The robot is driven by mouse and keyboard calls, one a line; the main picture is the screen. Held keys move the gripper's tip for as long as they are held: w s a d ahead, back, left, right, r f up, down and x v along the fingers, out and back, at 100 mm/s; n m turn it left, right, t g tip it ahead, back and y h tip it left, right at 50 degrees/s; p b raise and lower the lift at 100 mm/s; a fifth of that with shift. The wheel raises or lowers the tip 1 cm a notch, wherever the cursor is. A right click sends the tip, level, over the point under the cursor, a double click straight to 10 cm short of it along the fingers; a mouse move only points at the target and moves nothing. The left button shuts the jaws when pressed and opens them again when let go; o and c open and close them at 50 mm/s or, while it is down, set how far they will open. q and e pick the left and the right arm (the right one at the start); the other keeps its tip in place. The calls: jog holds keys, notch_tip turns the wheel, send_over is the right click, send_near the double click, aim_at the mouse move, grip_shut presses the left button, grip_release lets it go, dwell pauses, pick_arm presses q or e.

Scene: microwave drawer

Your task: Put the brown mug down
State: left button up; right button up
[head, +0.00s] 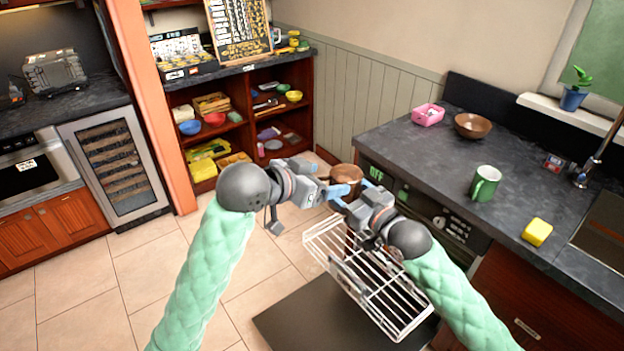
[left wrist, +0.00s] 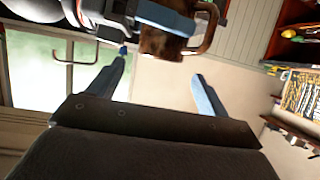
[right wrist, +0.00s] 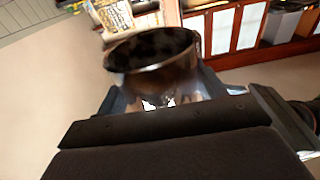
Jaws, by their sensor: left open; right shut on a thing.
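The brown mug (head: 346,178) is held in the air between my two grippers, above the white wire rack. My right gripper (head: 358,200) is shut on it. In the right wrist view the mug (right wrist: 155,75) fills the space between the fingers, its dark opening visible. In the left wrist view the mug (left wrist: 160,42) shows at the top with its handle to the right, close beyond the left fingers. My left gripper (head: 330,186) is open and empty beside the mug; its blue fingers (left wrist: 165,85) stand apart in the left wrist view.
A white wire rack (head: 370,275) is below the grippers. On the right counter (head: 425,155) are a green mug (head: 485,183), a yellow sponge (head: 537,232), a brown bowl (head: 472,126) and a pink container (head: 428,115). Bare counter lies between the green mug and the front edge.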

aim_at(340, 176)
pick_arm(q)
jog(key=x, duration=0.8)
jog(key=shift+w+d, duration=0.1)
jog(key=shift+d, duration=0.05)
jog(key=c, duration=0.8)
jog(key=shift+c, duration=0.8)
pick_arm(e)
jog(key=o, duration=1)
